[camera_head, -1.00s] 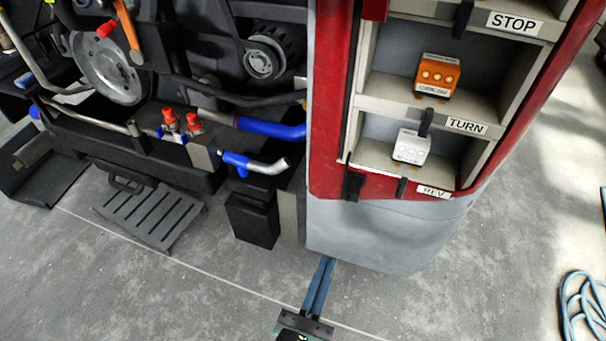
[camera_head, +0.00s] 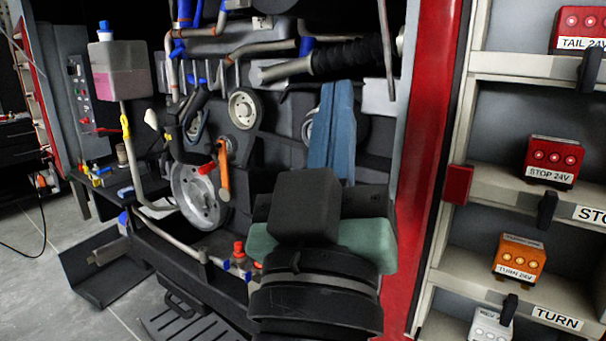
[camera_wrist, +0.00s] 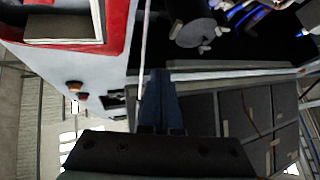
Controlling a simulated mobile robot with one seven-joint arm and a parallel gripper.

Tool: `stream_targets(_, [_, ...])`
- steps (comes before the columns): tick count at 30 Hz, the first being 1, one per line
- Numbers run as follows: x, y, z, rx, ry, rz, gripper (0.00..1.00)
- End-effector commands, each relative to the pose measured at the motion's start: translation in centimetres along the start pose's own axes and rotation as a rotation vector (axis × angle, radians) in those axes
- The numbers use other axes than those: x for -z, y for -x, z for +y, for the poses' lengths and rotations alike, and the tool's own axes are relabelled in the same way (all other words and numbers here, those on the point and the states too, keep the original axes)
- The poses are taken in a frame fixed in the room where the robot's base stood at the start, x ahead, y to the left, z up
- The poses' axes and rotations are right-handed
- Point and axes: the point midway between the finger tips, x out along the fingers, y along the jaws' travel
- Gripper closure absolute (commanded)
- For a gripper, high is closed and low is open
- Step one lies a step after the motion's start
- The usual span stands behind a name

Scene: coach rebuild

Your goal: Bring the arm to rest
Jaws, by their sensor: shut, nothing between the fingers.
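My gripper (camera_head: 333,88) shows in the head view in front of the coach's engine bay, its two blue fingers pointing up and side by side. They are shut with nothing between them. My dark wrist and the green-grey gripper body below hide part of the engine. In the wrist view my gripper (camera_wrist: 158,75) also shows shut and empty, with the coach's white and red bodywork beyond it. I cannot tell how far the fingertips are from the engine parts.
A red post (camera_head: 432,150) stands right of my arm. Beyond it are shelves with a red STOP 24V lamp (camera_head: 551,160) and an orange TURN 24V lamp (camera_head: 518,258). A pulley (camera_head: 197,196) and an orange-handled tool (camera_head: 224,178) are left. Open floor (camera_head: 28,268) lies far left.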

Motion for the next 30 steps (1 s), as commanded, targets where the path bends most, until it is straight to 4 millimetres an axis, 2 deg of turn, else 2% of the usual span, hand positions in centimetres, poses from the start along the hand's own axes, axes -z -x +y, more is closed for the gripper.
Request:
stream_targets(1, [3.5, -0.1, 0.6, 0.013, -0.122, 0.082, 1.00])
stream_targets(3, [7.7, 0.2, 1.1, 0.054, -0.293, 0.184, 1.00])
stream_targets(5, [11.1, 0.6, 1.6, 0.097, -0.418, 0.260, 1.00])
stream_targets(6, [12.0, -0.9, 1.8, 0.093, -0.401, 0.235, 1.00])
stream_targets(18, [20.7, -7.5, 4.4, 0.092, -0.392, 0.227, 1.00])
stream_targets(21, [22.4, -8.7, 4.8, 0.092, -0.391, 0.226, 1.00])
stream_targets(25, [23.6, -9.6, 5.2, 0.093, -0.391, 0.225, 1.00])
stream_targets(30, [24.0, -9.8, 5.3, 0.093, -0.391, 0.225, 1.00])
